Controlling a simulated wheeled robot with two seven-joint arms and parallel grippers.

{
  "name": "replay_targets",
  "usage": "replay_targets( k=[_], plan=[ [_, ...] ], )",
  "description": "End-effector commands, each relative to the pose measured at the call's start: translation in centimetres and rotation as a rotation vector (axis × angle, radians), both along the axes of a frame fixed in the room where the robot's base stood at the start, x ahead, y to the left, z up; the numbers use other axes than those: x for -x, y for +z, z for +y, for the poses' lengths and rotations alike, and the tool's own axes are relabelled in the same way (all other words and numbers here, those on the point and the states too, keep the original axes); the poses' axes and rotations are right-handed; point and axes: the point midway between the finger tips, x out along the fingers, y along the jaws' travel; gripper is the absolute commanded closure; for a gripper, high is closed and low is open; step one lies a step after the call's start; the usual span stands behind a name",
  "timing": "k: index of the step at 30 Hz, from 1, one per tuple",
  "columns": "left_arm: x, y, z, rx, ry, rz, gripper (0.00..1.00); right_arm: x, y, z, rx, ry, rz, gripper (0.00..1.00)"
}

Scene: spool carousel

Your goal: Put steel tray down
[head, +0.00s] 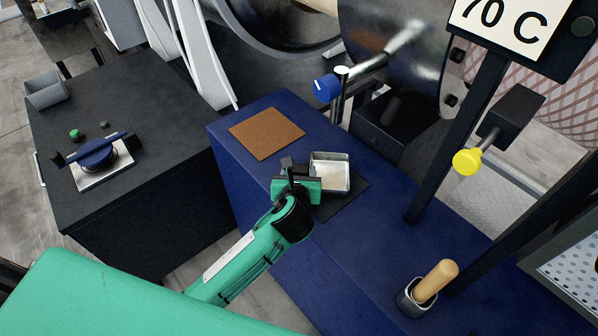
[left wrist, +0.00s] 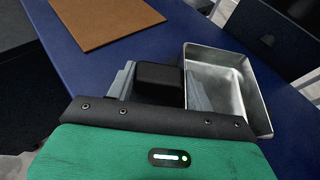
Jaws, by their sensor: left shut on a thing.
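The steel tray (head: 330,184) is a small, shallow metal box with an open top. It is at or just above a dark mat (head: 343,205) on the blue bench, and I cannot tell whether its base touches. My left gripper (head: 291,182) is at the tray's left side, shut on it; a black block (left wrist: 159,78) shows between the fingers. In the left wrist view, the tray (left wrist: 228,88) looks level and lies just right of the fingers (left wrist: 158,88). My right gripper is not in view.
A brown square mat (head: 266,133) lies bare on the blue bench (head: 250,190). A post with a blue knob (head: 327,88) stands behind the tray. A wooden-handled tool in a holder (head: 428,287) stands at front right. A black cabinet with a blue rotary switch (head: 97,154) is left.

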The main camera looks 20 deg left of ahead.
Motion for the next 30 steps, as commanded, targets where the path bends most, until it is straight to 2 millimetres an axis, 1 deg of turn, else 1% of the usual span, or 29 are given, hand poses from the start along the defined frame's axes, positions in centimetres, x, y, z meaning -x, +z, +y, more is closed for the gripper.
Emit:
replay_targets(
  k=[3,4,6,7,17,19,23,30],
  plan=[
    [0.0,-0.1,0.0,0.000,0.000,0.000,0.88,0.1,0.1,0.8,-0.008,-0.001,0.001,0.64],
    [0.0,-0.2,0.0,0.000,0.000,0.001,0.44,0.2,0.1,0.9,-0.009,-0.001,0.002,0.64],
    [0.0,-0.2,0.0,0.001,0.000,0.000,0.30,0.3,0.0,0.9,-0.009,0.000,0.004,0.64],
    [0.0,-0.2,0.0,0.001,0.000,0.000,0.26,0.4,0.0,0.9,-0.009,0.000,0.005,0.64],
    [0.0,0.0,0.0,0.001,-0.001,-0.001,0.26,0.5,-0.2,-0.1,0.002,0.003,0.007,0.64],
    [0.6,0.3,-0.2,0.001,-0.002,0.000,0.26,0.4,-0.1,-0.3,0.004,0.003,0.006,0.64],
    [2.6,1.1,-0.6,0.002,-0.002,0.000,0.26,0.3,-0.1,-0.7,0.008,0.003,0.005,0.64],
    [7.4,3.1,-1.6,0.003,-0.002,0.000,0.26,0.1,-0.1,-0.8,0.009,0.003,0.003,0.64]
  ],
)
